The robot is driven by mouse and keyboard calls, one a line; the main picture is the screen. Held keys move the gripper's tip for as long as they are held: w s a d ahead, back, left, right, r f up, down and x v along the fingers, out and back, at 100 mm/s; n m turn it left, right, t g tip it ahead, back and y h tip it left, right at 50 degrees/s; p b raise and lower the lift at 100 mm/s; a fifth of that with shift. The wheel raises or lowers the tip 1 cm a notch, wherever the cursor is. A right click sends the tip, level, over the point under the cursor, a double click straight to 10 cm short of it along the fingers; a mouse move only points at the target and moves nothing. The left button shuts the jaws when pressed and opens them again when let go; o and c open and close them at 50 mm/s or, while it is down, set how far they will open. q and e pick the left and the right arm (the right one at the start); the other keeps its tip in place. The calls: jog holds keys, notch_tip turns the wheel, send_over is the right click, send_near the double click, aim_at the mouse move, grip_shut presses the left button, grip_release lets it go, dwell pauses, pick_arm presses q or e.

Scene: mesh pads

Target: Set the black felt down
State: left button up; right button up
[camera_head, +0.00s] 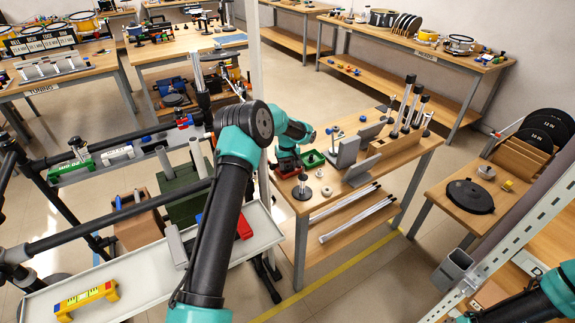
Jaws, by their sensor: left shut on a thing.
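My left gripper (288,158) is at the left end of the wooden bench (345,190), above a small red tray (287,173). It is shut on a small dark piece, which looks like the black felt. The piece is mostly hidden by the dark jaws, and I cannot tell whether it touches the tray. A small green tray (313,159) lies just right of the gripper. My right arm shows only at the lower right edge, and its gripper is out of view.
A metal disc with a knob (302,187) stands in front of the trays. A grey bracket (343,153) and several upright black-topped rods (408,105) stand to the right. Metal tubes (345,215) lie on the lower shelf. A white tray shelf (140,278) is at left.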

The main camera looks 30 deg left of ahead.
pick_arm(q)
jog(key=shift+f, duration=0.15)
jog(key=o, duration=0.6)
notch_tip(320, 180, up, 12)
jog(key=shift+r, duration=0.2)
dwell(0.5)
